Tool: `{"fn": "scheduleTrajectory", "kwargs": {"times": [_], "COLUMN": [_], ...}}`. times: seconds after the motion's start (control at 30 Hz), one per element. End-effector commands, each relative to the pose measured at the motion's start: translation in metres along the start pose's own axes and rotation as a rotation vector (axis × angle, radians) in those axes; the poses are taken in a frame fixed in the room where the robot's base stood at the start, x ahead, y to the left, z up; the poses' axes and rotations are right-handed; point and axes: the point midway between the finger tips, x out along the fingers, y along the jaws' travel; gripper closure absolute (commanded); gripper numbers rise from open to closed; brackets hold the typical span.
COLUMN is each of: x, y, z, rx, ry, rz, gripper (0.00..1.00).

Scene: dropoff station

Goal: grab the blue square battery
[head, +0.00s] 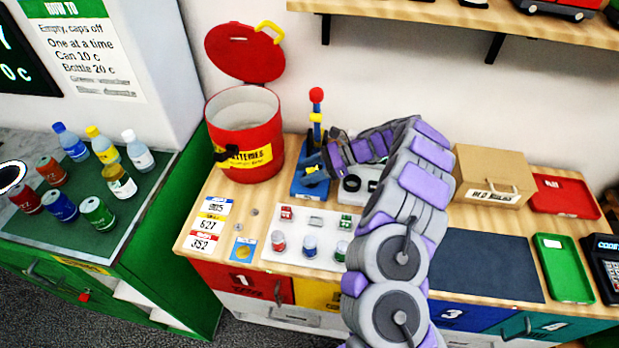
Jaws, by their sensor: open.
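A white tray (270,256) on the wooden counter holds two rows of small batteries. The back row has a red square battery (287,213), a pale block (316,222) whose colour I cannot make out, and a green square battery (346,220). I cannot pick out a clearly blue square battery. The front row has a red round battery (278,241), a blue round battery (310,246) and a green round battery (341,250). My gripper (322,166) is open, behind the tray beside a blue lever press (308,184). Its fingertips are hard to make out.
A red bucket (245,163) with its lid up stands behind left of the tray. A cardboard box (494,176), a red tray (565,197), a green tray (564,267) and a dark mat (490,265) lie to the right. Bottles and cans stand on the left counter.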

Motion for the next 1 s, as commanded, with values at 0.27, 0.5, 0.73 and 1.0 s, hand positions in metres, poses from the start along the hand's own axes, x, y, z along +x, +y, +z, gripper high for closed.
{"fn": "scheduleTrajectory", "kwargs": {"times": [0.27,0.5,0.73,1.0], "x": [0.024,0.023,0.023,0.022], "y": [0.001,0.001,0.001,0.001], "z": [0.0,0.0,0.0,0.0], "rx": [0.002,0.001,0.001,0.001], "ry": [-0.001,0.0,0.0,0.0], "rz": [0.003,0.002,0.001,0.001], "gripper": [0.52,0.64,0.86,1.0]}}
